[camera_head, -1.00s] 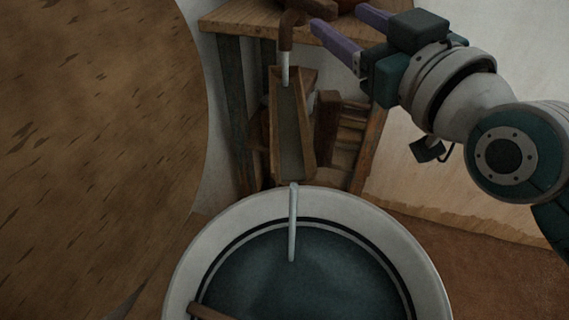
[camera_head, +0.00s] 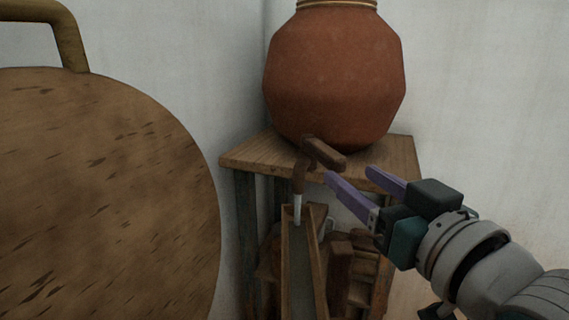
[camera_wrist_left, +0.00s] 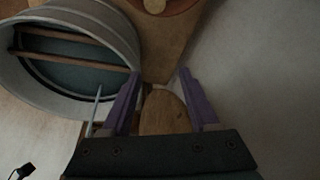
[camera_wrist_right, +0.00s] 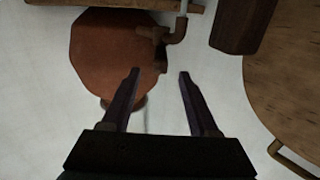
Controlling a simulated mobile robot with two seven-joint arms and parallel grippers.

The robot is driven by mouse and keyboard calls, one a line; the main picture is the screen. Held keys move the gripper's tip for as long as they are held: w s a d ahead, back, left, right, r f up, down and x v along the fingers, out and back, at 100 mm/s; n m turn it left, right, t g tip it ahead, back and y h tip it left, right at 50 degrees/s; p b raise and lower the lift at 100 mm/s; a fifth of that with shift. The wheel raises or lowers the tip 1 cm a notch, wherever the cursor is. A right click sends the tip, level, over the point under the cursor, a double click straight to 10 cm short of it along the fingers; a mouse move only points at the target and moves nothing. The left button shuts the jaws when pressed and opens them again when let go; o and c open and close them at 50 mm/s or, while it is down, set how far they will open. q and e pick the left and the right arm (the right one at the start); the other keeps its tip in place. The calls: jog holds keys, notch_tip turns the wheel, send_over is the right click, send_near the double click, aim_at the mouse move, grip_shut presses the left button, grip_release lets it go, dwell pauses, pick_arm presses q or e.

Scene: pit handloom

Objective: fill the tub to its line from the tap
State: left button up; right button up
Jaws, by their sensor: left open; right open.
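The brown tap (camera_head: 300,172) sticks out below the clay pot (camera_head: 335,75), its handle (camera_head: 325,153) pointing right. A pale stream (camera_head: 297,208) falls from its spout into the wooden trough (camera_head: 288,270). My right gripper (camera_head: 350,173) is open and empty, just right of the tap, apart from it; the tap also shows in the right wrist view (camera_wrist_right: 178,34). The white tub (camera_wrist_left: 120,38) shows in the left wrist view with dark water (camera_wrist_left: 65,60) and a thin stream beside its rim. My left gripper (camera_wrist_left: 160,88) is open; a rounded wooden piece (camera_wrist_left: 165,115) shows between its fingers.
The pot stands on a wooden stand (camera_head: 245,157) in the wall corner. A large round wooden disc (camera_head: 100,200) fills the left of the head view. A dark wooden block (camera_head: 340,275) is beside the trough. The wall at right is bare.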

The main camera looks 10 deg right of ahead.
aim_at(325, 154)
jog(key=shift+s+m, duration=0.15)
jog(key=shift+m, duration=0.75)
jog(key=w, duration=0.3)
jog(key=w+a+b, duration=0.1)
jog(key=w, duration=0.2)
jog(key=w+b, duration=0.1)
jog(key=w, duration=0.2)
jog(key=shift+w+a, duration=0.25)
jog(key=shift+w, duration=0.1)
jog(key=c, duration=0.9)
grip_shut()
